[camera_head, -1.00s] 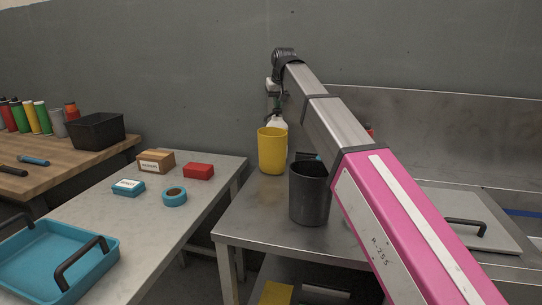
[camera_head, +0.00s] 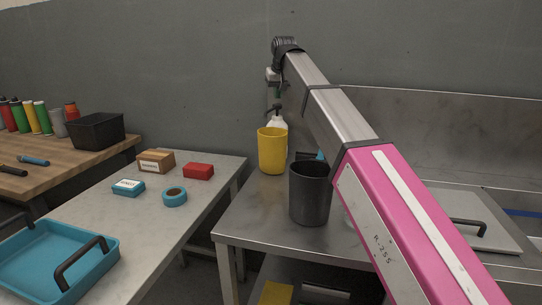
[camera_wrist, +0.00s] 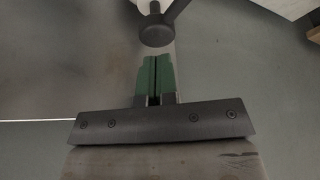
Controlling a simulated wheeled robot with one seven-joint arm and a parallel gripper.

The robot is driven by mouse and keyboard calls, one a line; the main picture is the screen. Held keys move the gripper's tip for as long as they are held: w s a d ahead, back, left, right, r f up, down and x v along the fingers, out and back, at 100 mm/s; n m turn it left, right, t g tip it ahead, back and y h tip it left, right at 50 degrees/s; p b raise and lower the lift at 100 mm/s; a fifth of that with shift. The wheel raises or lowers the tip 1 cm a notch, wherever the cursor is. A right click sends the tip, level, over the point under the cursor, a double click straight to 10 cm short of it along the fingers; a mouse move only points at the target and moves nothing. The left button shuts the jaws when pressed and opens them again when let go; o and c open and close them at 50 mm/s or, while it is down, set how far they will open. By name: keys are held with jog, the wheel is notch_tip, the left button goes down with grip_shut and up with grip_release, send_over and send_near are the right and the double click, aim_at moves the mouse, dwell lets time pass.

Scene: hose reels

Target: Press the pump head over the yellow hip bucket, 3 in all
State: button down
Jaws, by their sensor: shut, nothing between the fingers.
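The yellow hip bucket (camera_head: 271,152) stands upright near the back left of the steel table. A white pump bottle (camera_head: 279,122) stands behind it, its lower part hidden by the bucket. Its dark pump head (camera_head: 272,109) is up, above the bucket's rim. My gripper (camera_head: 278,94) is just above the pump head with a small gap. In the wrist view, the green fingers of my gripper (camera_wrist: 156,60) are shut with nothing between them. The round black pump head (camera_wrist: 156,33) shows just beyond the fingertips.
A dark grey bucket (camera_head: 309,195) stands in front and to the right, below my arm. A side table at left holds a brown box (camera_head: 156,161), a red box (camera_head: 199,171), a tape roll (camera_head: 174,197) and a blue tray (camera_head: 50,262). The wall is close behind.

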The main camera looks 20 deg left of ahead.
jog(key=shift+f, duration=0.5)
dwell(0.4)
jog(key=shift+f, duration=1.4)
jog(key=shift+r, duration=1.9)
jog(key=shift+f, duration=0.15)
jog(key=shift+f, duration=1.7)
jog(key=shift+r, duration=1.8)
